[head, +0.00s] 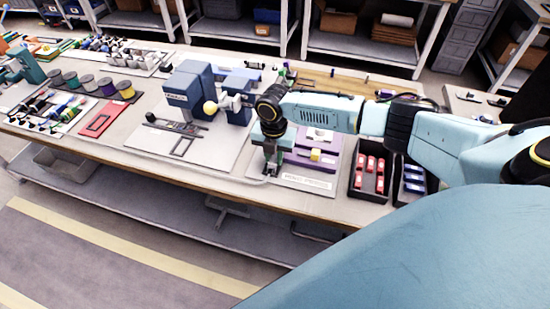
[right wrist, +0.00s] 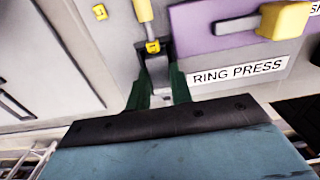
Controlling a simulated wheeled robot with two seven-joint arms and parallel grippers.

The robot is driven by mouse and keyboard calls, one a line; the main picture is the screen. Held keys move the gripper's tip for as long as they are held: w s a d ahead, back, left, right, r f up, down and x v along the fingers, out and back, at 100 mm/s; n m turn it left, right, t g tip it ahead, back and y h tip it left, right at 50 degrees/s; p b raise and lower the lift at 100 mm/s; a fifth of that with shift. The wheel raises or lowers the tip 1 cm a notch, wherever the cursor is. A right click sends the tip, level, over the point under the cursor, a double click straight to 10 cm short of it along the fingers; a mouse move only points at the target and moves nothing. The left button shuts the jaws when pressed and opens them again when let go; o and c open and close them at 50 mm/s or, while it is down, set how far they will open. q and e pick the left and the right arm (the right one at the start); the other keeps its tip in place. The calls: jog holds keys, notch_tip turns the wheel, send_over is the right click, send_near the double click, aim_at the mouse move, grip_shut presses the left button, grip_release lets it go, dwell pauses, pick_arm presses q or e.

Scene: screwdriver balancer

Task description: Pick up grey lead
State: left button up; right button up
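My right gripper (head: 271,168) points down over the front of the table, at the left end of the purple fixture. In the right wrist view its two green fingers (right wrist: 160,82) stand on either side of a small dark grey block (right wrist: 154,66). I cannot tell whether they touch it. A yellow-marked grey rod (right wrist: 149,28) rises above the block in that picture. I cannot make out for sure which piece is the grey lead. My left gripper is not in view.
The purple fixture (right wrist: 212,30) labelled RING PRESS has a yellow handle (right wrist: 284,20). Black bins with red parts (head: 370,172) and blue parts (head: 413,180) stand to the right. A blue machine (head: 188,90) with a yellow ball stands to the left.

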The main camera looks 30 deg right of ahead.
jog(key=shift+c, duration=1.2)
jog(key=shift+r, duration=0.1)
